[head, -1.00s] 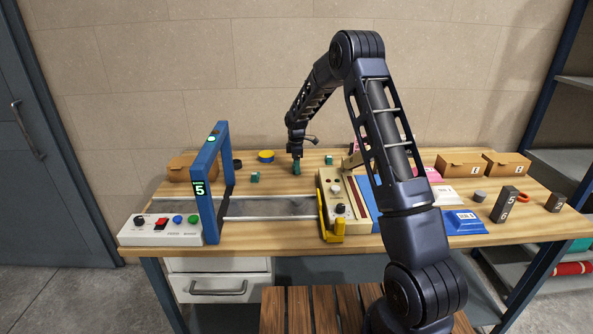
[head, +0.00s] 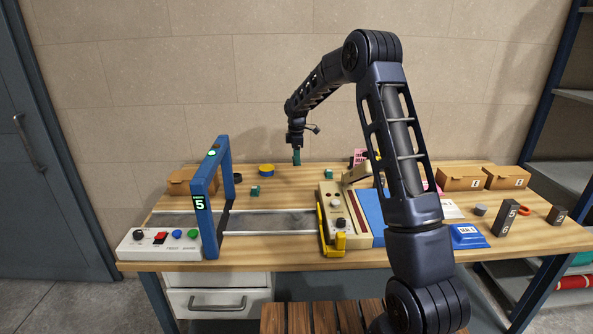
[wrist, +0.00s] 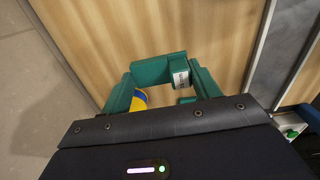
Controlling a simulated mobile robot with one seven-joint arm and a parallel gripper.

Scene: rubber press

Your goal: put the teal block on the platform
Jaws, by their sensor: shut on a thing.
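My gripper (head: 296,158) hangs near the back edge of the bench in the head view. In the wrist view its teal fingers (wrist: 162,88) are shut on a small teal block (wrist: 158,67) with a white label on one side. The block is held clear of the bench top; in the head view it is too small to tell from the fingers. Two other teal blocks stand on the bench, one left of my gripper (head: 255,190) and one right of it (head: 328,174). I cannot tell which surface is the platform; a grey track (head: 270,221) runs through a blue arch (head: 206,222).
A beige press-like device (head: 331,205) with a yellow handle stands at the middle front. A control box (head: 160,244) is front left. A yellow-and-blue round thing (head: 266,170) lies left of my gripper. Cardboard boxes (head: 462,178) and dark blocks (head: 506,218) are at right.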

